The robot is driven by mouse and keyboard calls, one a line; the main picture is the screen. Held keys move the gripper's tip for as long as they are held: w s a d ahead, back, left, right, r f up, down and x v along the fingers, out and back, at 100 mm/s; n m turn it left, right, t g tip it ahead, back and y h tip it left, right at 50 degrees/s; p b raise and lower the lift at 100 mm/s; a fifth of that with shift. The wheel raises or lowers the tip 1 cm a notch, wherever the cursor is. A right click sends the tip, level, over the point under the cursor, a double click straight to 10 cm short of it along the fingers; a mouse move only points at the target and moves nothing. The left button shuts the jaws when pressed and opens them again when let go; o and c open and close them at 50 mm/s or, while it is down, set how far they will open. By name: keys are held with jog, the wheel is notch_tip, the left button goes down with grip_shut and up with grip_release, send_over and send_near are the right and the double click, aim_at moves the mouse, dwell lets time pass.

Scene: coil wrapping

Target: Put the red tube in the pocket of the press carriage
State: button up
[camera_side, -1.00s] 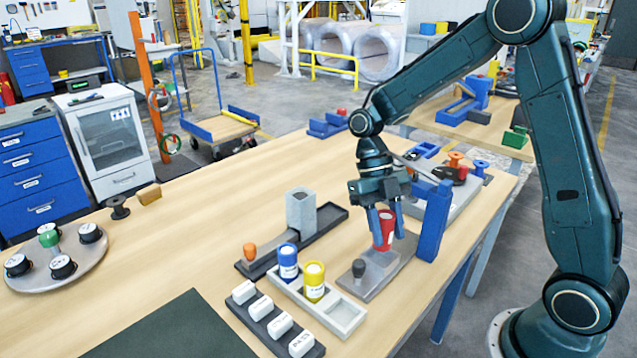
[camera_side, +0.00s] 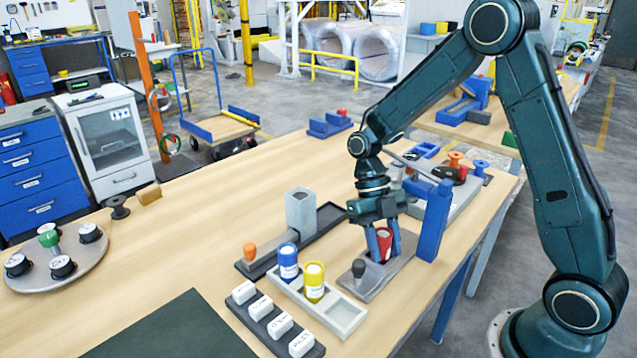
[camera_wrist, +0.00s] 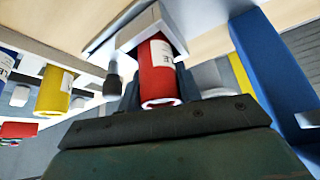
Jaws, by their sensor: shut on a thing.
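The red tube (camera_side: 384,243) has a white label and stands upright between the fingers of my gripper (camera_side: 383,246). My gripper is shut on it, low over the grey press carriage (camera_side: 372,282). The wrist view also shows the red tube (camera_wrist: 160,75), with its far end at the pale carriage plate (camera_wrist: 108,38). The fingers hide the tube's lower end in the side view, so I cannot tell how deep it sits in the pocket. A dark knob (camera_side: 359,268) stands at the carriage's front end.
The blue press frame (camera_side: 434,222) rises close to the right of my gripper. A white tray (camera_side: 345,314) with a blue tube (camera_side: 288,262) and a yellow tube (camera_side: 314,281) lies left of the carriage. A grey block (camera_side: 300,210) stands behind.

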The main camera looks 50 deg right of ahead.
jog(key=shift+f, duration=0.1)
jog(key=o, duration=1)
jog(key=shift+v, duration=6.05)
